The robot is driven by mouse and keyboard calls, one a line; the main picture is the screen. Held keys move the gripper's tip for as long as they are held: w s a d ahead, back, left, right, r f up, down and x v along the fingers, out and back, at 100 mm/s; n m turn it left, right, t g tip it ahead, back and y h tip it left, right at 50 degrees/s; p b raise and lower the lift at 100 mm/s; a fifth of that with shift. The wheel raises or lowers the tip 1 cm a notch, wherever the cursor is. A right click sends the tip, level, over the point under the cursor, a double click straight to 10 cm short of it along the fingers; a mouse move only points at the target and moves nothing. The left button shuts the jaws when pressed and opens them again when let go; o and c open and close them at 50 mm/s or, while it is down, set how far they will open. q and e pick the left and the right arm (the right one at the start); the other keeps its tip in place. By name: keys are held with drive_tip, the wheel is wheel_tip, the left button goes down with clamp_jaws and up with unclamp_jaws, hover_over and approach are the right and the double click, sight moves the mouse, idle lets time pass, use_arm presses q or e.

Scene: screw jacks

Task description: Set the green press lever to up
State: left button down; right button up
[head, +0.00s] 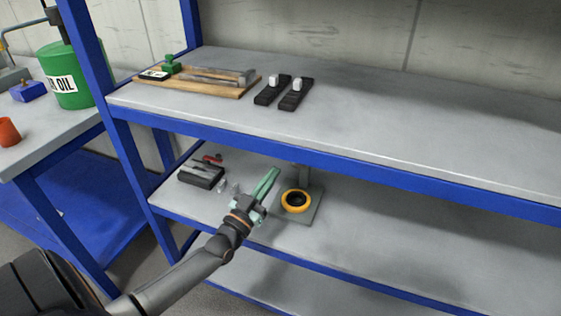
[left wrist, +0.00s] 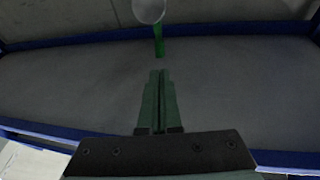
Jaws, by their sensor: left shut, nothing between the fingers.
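The green lever (left wrist: 159,42) shows in the left wrist view, a short green bar with a pale round knob (left wrist: 148,10) at its upper end. It lies just beyond my fingertips, with a gap between them in the picture. In the head view I cannot make out the lever. There, a grey press stand (head: 312,204) with a yellow ring (head: 296,201) is on the middle shelf. My left gripper (head: 276,171) is shut and empty, left of the ring; its fingers also show in the left wrist view (left wrist: 158,73). My right gripper is not in view.
The upper shelf (head: 400,135) with its blue front edge hangs above the gripper and hides part of the stand. A black box (head: 201,174) and small parts lie to the left on the middle shelf. The middle shelf to the right is clear.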

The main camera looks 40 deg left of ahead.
use_arm(q)
drive_tip(key=shift+v, duration=1.05)
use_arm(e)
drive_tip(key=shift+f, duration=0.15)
use_arm(q)
drive_tip(key=s+d+f+m+g+h, duration=0.2)
drive_tip(key=s+d+f+g+h, duration=0.35)
drive_tip(key=d+f, duration=0.7)
drive_tip(key=s+d+f+g+y, duration=0.1)
drive_tip(key=s+d+f+g, duration=0.2)
drive_tip(key=s+d, duration=0.3)
drive_tip(key=s+d+f+g+y, duration=0.1)
drive_tip(key=s+d+f+g, duration=0.3)
drive_tip(key=s, duration=0.3)
drive_tip(key=s+a+r+p, duration=0.2)
drive_tip(key=a+r+p, duration=0.1)
drive_tip(key=r+p, duration=0.7)
drive_tip(key=p, duration=0.4)
drive_tip(key=shift+a+r+y, duration=0.2)
drive_tip(key=shift+a+y, duration=0.1)
drive_tip(key=shift+y, duration=0.05)
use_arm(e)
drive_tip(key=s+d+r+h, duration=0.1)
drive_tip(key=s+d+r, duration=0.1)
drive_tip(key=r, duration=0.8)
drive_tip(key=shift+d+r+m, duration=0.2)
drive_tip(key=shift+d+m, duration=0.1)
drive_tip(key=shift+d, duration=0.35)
use_arm(q)
drive_tip(key=shift+s, duration=0.1)
